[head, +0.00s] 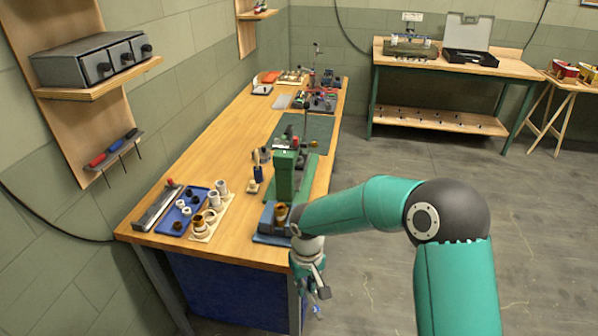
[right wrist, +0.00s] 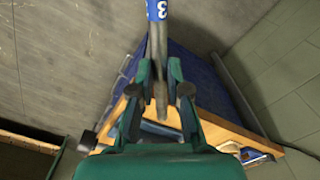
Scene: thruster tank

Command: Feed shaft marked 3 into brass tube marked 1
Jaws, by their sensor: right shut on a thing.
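My right gripper (right wrist: 160,90) is shut on a thin grey shaft (right wrist: 157,48), which shows a blue band (right wrist: 158,9) marked 3 at the top of the right wrist view. In the head view the right gripper (head: 315,288) hangs beside the bench's near right corner, out over the floor side. A brass-coloured tubular piece (head: 281,212) stands in a blue holder (head: 272,238) at that corner; no mark on it is readable. More brass rings (head: 198,222) stand on a pale board to the left. My left gripper is not in view.
The wooden bench (head: 222,140) runs away to the back. A green press (head: 287,175) stands just behind the blue holder. A blue tray (head: 183,208) with small rings lies at the left. The floor to the right is open, apart from my arm.

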